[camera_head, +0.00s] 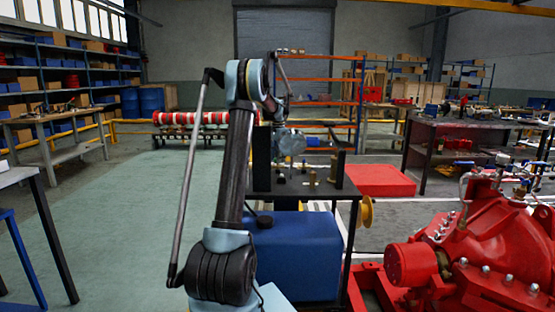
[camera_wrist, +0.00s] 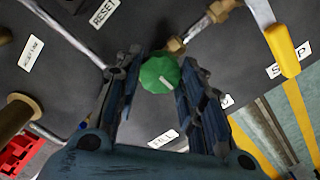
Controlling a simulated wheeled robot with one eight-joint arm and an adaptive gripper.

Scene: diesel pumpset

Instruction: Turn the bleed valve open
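A green faceted knob (camera_wrist: 160,74) shows in the wrist view on a dark panel, between the tips of my gripper (camera_wrist: 160,62). The fingers stand apart on either side of it. I cannot tell whether they touch it or how far above it they are. No label that I can read as bleed shows, so I cannot tell whether this knob is the bleed valve. In the head view, my arm reaches over the black stand (camera_head: 328,187), and my fingers are too small to make out.
A yellow-handled lever (camera_wrist: 283,50) is right of the knob, near a partly hidden label (camera_wrist: 288,60). A RESET label (camera_wrist: 104,12) is at upper left, with metal pipes around. A blue tank (camera_head: 297,255) sits under the stand. The red pump (camera_head: 490,235) is at right.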

